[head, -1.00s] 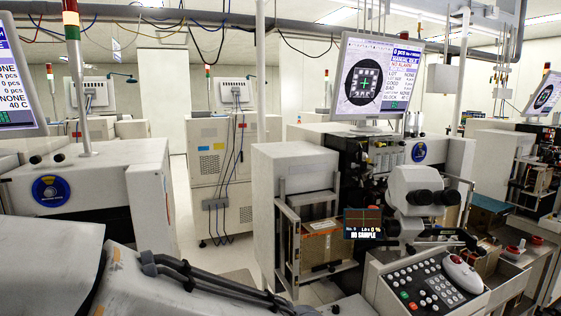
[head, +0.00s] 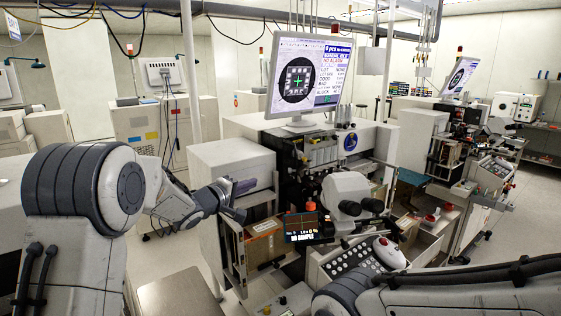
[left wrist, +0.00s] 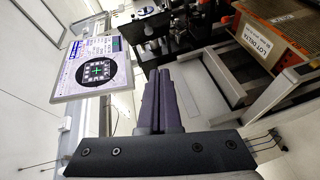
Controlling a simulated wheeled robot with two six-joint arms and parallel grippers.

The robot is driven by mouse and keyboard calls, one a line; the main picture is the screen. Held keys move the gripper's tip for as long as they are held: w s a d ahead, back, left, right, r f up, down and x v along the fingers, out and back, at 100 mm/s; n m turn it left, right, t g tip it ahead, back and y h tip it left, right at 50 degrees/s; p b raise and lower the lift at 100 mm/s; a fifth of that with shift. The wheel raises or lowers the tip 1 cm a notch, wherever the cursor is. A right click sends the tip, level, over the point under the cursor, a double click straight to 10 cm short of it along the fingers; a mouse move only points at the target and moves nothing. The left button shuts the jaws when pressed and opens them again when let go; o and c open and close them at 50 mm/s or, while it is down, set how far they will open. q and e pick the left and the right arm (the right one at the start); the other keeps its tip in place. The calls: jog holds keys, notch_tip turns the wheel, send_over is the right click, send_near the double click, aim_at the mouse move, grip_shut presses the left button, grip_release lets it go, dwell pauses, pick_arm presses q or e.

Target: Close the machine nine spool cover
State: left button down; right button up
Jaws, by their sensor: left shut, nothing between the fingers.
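The machine (head: 225,165) in front of me is a white wire bonder. A blue round disc (head: 350,142) with a pale centre is on its upper front, right of the monitor stand. I cannot tell for sure which part is the spool cover, or whether it is open. My left gripper (head: 250,185) is in front of the machine's left white housing, above the brown box. In the left wrist view its dark purple fingers (left wrist: 166,100) lie together, shut and empty. My right arm crosses the lower right of the head view, but its gripper is not seen.
A monitor (head: 309,75) stands on the machine and also shows in the left wrist view (left wrist: 85,70). A microscope (head: 347,190), a small dark display (head: 301,227) and a keypad (head: 345,260) stick out in front. A brown box (head: 263,243) sits in a metal frame below my gripper.

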pick_arm(q)
jog(key=w+d+h+p, duration=0.1)
jog(key=w+d+p, duration=0.4)
jog(key=w+d, duration=0.3)
jog(key=shift+w+d+f+n+p, duration=0.25)
jog(key=shift+w+d+n+p, duration=0.1)
jog(key=shift+w, duration=0.5)
pick_arm(e)
notch_tip(320, 180, up, 6)
